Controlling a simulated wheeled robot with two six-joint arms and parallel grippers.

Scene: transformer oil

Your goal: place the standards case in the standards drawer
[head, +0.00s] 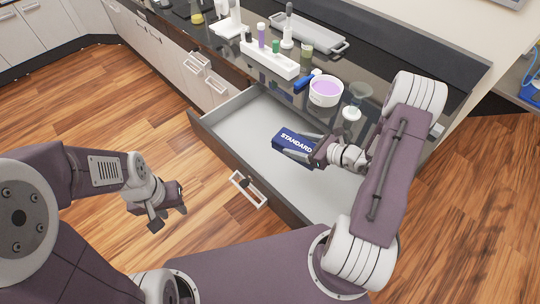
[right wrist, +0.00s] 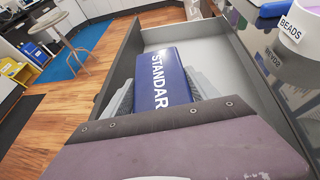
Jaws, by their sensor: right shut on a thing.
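The standards case (head: 295,145) is a blue box with white "STANDARD" lettering. It also shows in the right wrist view (right wrist: 163,78). My right gripper (head: 312,150) is shut on it, with grey fingers on both sides in the right wrist view (right wrist: 165,95). The case is over the open grey drawer (head: 245,125), inside its outline; I cannot tell whether it touches the drawer floor. The drawer looks empty otherwise. In the right wrist view the drawer wall (right wrist: 122,65) runs beside the case. My left gripper (head: 170,214) is open and empty over the wood floor.
The dark counter (head: 350,70) above the drawer holds a white rack (head: 270,60) with bottles, a tray (head: 308,37) and a white tub (head: 325,91) labelled "BEADS". The drawer's white handle (head: 248,190) sticks out in front. A stool (right wrist: 47,22) stands far off.

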